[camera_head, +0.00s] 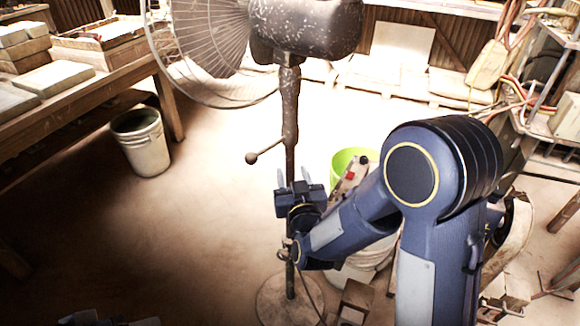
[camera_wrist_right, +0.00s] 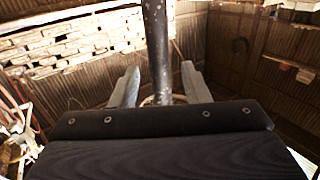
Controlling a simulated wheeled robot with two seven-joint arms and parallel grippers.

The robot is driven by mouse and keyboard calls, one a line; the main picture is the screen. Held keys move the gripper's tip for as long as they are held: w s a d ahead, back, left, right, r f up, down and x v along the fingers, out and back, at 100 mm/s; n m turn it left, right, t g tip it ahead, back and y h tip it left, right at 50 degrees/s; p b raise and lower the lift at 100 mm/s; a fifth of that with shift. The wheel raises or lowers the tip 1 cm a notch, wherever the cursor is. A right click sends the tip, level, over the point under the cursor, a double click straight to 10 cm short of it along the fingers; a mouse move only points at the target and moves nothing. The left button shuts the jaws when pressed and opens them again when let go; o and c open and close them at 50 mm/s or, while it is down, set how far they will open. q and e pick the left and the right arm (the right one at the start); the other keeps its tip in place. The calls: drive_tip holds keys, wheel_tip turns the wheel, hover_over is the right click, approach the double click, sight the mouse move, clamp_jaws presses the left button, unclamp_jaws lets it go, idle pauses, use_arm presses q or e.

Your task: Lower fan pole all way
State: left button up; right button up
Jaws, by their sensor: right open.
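The standing fan has a speckled dark motor head (camera_head: 310,28) and a wire cage (camera_head: 215,50) at the top of the picture. Its upright pole (camera_head: 289,110) runs down to a round base (camera_head: 272,302) on the floor. A side lever with a round knob (camera_head: 251,158) sticks out left from the pole. My right gripper (camera_head: 293,177) is at the pole below the knob. In the right wrist view its open fingers (camera_wrist_right: 160,82) stand on both sides of the pole (camera_wrist_right: 155,40), with gaps. Only a dark piece, apparently my left gripper (camera_head: 105,319), shows at the bottom edge.
A white bucket (camera_head: 141,143) stands by the wooden table (camera_head: 95,97) on the left. A lime green bucket (camera_head: 345,160) stands right of the pole, partly behind my right arm. Cables and a metal frame (camera_head: 540,80) are at the right. The floor left of the pole is clear.

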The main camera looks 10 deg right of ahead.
sight(291, 169)
drive_tip(key=shift+w, duration=2)
clamp_jaws()
